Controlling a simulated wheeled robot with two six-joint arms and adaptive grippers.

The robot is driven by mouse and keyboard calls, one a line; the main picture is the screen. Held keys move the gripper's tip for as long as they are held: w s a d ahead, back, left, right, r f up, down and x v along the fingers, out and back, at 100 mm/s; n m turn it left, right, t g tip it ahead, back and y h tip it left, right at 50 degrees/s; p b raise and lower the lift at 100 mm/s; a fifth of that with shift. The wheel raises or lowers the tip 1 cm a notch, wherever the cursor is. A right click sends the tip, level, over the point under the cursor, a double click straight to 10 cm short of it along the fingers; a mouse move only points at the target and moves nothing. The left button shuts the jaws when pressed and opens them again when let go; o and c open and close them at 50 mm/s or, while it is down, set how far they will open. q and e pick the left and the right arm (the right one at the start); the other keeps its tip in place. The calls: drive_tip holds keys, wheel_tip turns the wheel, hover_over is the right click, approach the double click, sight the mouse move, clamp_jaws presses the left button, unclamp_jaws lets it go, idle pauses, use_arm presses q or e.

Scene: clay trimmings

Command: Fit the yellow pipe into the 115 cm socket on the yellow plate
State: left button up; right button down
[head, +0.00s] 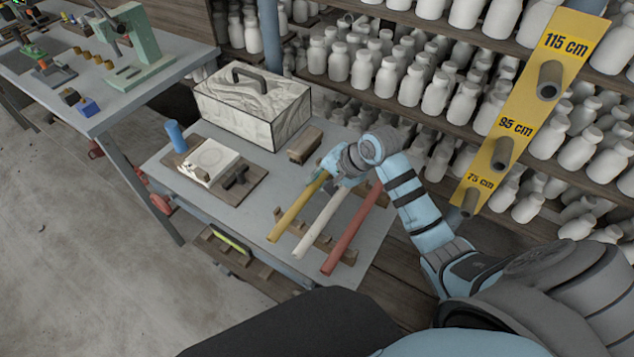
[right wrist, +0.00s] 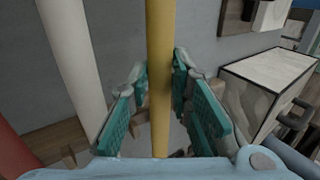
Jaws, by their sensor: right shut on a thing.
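The yellow pipe (head: 295,212) lies at a slant on the grey table, beside a white and a red pipe. My right gripper (head: 327,170) is shut on the yellow pipe near its far end. In the right wrist view, the yellow pipe (right wrist: 159,60) runs between the teal finger pads (right wrist: 158,100). I cannot tell whether the pipe touches its wooden rack. The yellow plate (head: 520,112) stands upright at right, in front of the shelves. Its 115 cm socket (head: 549,80) is a grey tube, the topmost one visible. My left gripper is not in view.
The white pipe (head: 320,221) and red pipe (head: 350,235) lie close by on wooden racks. A marbled box (head: 248,115), a wooden block (head: 305,145) and a board with a white slab (head: 208,165) share the table. Lower sockets (head: 502,153) also protrude from the plate.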

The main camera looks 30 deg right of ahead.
wheel_tip(320, 180, up, 20)
drive_tip(key=p, duration=0.5)
wheel_tip(320, 180, down, 19)
drive_tip(key=b, duration=0.3)
drive_tip(key=shift+f, duration=0.35)
drive_tip(key=shift+f, duration=0.1)
drive_tip(key=c, duration=1.5)
unclamp_jaws()
drive_tip(key=shift+o, duration=0.2)
drive_tip(key=shift+f, duration=0.1)
